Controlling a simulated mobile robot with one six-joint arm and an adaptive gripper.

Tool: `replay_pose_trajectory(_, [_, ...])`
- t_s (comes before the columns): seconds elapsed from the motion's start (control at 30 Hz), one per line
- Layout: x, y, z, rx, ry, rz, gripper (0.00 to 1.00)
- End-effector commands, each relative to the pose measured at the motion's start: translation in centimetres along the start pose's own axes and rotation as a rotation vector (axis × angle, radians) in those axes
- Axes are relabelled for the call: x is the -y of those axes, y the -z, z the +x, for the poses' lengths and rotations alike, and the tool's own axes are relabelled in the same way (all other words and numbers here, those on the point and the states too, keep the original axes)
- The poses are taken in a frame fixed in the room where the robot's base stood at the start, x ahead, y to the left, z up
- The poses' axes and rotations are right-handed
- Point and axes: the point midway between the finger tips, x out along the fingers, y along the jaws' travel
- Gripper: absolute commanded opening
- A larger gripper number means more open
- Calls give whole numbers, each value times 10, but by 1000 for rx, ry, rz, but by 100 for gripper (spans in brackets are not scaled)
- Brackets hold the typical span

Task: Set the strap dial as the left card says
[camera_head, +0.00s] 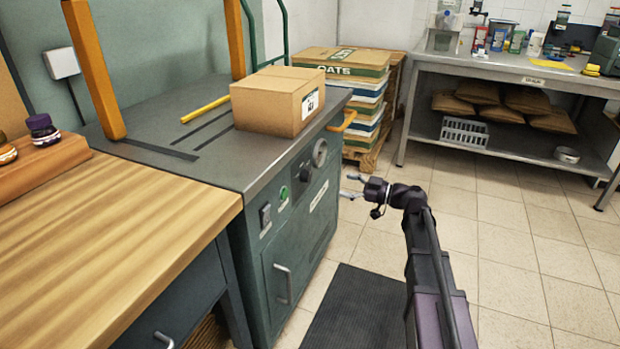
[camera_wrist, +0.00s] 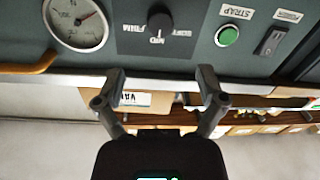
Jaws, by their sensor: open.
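The strap dial, a black knob (camera_wrist: 160,18), sits on the green machine's front panel. Its upside-down labels in the wrist view read FIRM, MID and SOFT; I cannot tell its exact pointing. The knob also shows small in the head view (camera_head: 305,174). A round gauge (camera_wrist: 76,20) and a green button (camera_wrist: 228,36) under a STRAP label flank it. My gripper (camera_head: 351,186) is open and empty, in front of the panel and apart from it. In the wrist view, its fingers (camera_wrist: 163,78) are spread below the dial. I cannot make out the left card.
A cardboard box (camera_head: 270,103) with a white label stands on the machine top (camera_head: 160,165). A yellow bar (camera_head: 205,109) lies beside it. An orange handle (camera_head: 342,122) juts from the machine's corner. A wooden worktop (camera_head: 110,240) is at left; tiled floor is free at right.

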Motion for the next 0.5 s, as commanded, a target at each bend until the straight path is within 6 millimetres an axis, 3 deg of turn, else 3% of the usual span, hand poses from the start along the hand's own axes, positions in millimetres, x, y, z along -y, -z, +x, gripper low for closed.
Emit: replay_pose_trajectory(0.5, [0, 0, 73, 0, 3, 0, 90])
